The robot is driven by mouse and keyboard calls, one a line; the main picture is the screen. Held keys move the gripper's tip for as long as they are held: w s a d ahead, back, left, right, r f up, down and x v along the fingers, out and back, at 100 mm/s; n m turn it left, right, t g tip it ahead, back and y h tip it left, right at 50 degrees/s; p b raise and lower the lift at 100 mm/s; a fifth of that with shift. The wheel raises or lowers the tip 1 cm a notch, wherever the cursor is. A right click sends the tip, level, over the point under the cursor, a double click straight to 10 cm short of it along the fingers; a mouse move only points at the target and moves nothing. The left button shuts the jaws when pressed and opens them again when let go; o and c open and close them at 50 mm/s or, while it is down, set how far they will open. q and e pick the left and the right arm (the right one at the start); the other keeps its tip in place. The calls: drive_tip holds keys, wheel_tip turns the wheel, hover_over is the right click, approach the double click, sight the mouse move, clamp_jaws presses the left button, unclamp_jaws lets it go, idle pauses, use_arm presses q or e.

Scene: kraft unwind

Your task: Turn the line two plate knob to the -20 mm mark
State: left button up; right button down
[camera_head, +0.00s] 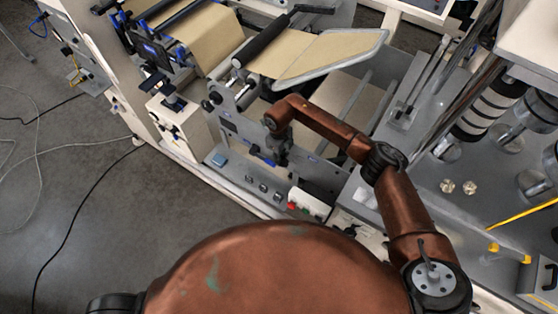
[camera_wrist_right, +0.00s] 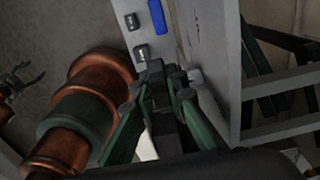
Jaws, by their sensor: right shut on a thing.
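My right gripper (camera_head: 280,158) reaches down at the front of the grey machine in the head view. In the right wrist view its dark fingers (camera_wrist_right: 168,92) are closed together at the machine's front panel. They are shut on the line two plate knob, which the fingers almost wholly hide. The knob's scale and the -20 mm mark cannot be read in either view. At the left edge of the right wrist view a small dark claw (camera_wrist_right: 15,80) looks like my left gripper, far from the panel; its jaw state is unclear. The head view does not show it.
A tan web (camera_head: 325,55) with a metal frame is above. Black-and-white rollers (camera_head: 488,108) stand at the right. Open floor (camera_head: 75,170) lies at left with loose cables.

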drive_tip(key=shift+w+f+g+h+b, duration=0.1)
drive_tip(key=shift+w+g+h+b, duration=0.15)
drive_tip(key=shift+g+h+b, duration=0.6)
drive_tip(key=shift+r+t+b, duration=0.2)
drive_tip(key=shift+t+b, duration=0.05)
drive_tip(key=shift+b, duration=0.45)
drive_tip(key=c, duration=1.9)
unclamp_jaws()
drive_tip(key=shift+c, duration=0.2)
drive_tip(key=shift+s+f, duration=0.1)
drive_tip(key=shift+a, duration=0.1)
drive_tip(key=v, duration=1.2)
